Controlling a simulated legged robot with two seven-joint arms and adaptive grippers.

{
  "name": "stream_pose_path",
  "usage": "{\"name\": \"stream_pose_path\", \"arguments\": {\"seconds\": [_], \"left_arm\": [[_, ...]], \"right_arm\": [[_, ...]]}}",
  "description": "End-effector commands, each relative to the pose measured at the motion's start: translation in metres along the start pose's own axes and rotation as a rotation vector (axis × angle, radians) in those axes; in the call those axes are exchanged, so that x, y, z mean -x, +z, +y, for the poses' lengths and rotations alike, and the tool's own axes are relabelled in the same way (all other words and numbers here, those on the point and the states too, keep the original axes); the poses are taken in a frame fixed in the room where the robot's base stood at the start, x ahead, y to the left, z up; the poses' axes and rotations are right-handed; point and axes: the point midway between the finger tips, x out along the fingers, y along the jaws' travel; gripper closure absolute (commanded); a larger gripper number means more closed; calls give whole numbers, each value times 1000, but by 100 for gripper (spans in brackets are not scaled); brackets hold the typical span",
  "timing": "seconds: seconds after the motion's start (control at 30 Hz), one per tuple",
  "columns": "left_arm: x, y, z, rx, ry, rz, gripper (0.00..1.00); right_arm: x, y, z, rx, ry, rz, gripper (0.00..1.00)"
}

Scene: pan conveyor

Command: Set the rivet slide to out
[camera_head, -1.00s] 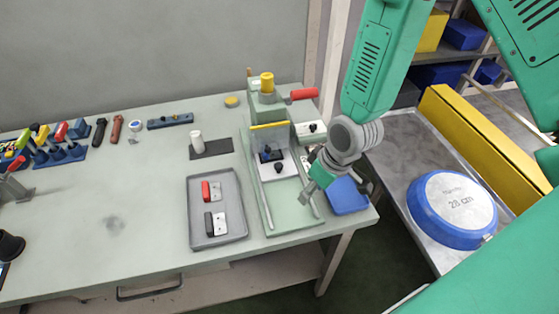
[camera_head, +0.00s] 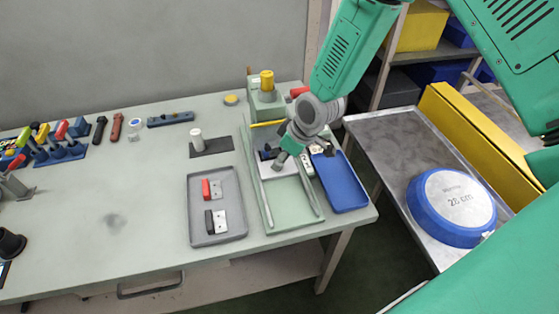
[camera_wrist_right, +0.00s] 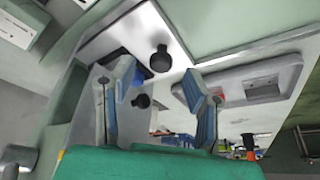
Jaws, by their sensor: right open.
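The green rivet press (camera_head: 267,103) with a yellow cap stands at the right end of the bench. Its pale slide plate (camera_head: 270,168) lies between the green rails in front of the press and is partly hidden by my gripper. In the right wrist view, a black knob (camera_wrist_right: 159,60) stands on the bright slide plate (camera_wrist_right: 117,40), just beyond my fingers. A second dark knob (camera_wrist_right: 140,101) shows between the fingers. My right gripper (camera_wrist_right: 163,85) is open and holds nothing. In the head view, it (camera_head: 287,160) is over the slide area. My left gripper is not in view.
A blue tray (camera_head: 345,190) lies right of the rails. A grey tray (camera_head: 232,231) with red and black handled parts lies to the left. The conveyor (camera_head: 385,150) with a blue pan (camera_head: 428,215) is at the right.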

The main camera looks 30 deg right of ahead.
Motion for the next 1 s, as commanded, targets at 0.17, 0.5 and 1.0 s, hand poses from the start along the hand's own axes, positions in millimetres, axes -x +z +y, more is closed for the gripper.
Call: {"name": "stream_pose_path", "arguments": {"seconds": [0.17, 0.5, 1.0], "left_arm": [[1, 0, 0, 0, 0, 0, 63], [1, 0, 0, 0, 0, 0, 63], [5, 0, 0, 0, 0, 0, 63]], "right_arm": [[-19, 0, 0, 0, 0, -1, 57], [-24, 0, 0, 0, 1, 0, 57], [-20, 8, -9, 0, -1, -3, 100]]}}
